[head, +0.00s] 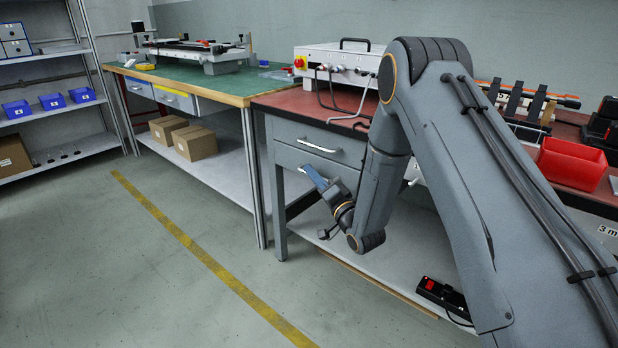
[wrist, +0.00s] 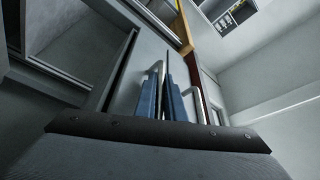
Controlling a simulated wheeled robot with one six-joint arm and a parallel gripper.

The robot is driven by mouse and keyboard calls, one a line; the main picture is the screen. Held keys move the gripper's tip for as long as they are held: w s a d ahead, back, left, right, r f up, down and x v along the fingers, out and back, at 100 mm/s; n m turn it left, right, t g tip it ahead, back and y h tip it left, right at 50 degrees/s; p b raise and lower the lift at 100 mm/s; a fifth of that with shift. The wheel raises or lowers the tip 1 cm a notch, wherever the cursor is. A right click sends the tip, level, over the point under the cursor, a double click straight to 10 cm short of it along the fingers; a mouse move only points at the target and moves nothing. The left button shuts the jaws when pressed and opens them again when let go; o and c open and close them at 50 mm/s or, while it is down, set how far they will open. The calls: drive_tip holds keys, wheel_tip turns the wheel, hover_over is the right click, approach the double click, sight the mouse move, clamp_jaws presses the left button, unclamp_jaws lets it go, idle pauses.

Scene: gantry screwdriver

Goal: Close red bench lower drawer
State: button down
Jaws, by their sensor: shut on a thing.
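The red bench (head: 288,102) has grey drawers under its left end. The upper drawer (head: 290,135) looks shut, with a pale bar handle (head: 320,146). The lower drawer (head: 288,158) is just below it and largely hidden by my gripper and arm; how far out it stands is hard to tell. My gripper (head: 312,175) is in front of the lower drawer, with its blue fingers shut on the lower drawer's handle. In the wrist view the fingers (wrist: 161,98) close around that handle (wrist: 158,68). The upper handle (wrist: 198,98) is to their right.
The bench's lower shelf carries a black and red device (head: 444,298). A red bin (head: 571,163) and a white box (head: 335,60) stand on the top. A green-topped bench (head: 225,85) adjoins at the left. The floor with a yellow line (head: 200,255) is clear.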

drive_tip(key=c, duration=2.1)
unclamp_jaws()
drive_tip(key=shift+w+d, duration=0.2)
drive_tip(key=shift+d, duration=0.05)
drive_tip(key=shift+s, duration=0.1)
drive_tip(key=p+v, duration=0.2)
drive_tip(key=v, duration=0.5)
drive_tip(key=shift+s+d, duration=0.1)
drive_tip(key=shift+s, duration=0.2)
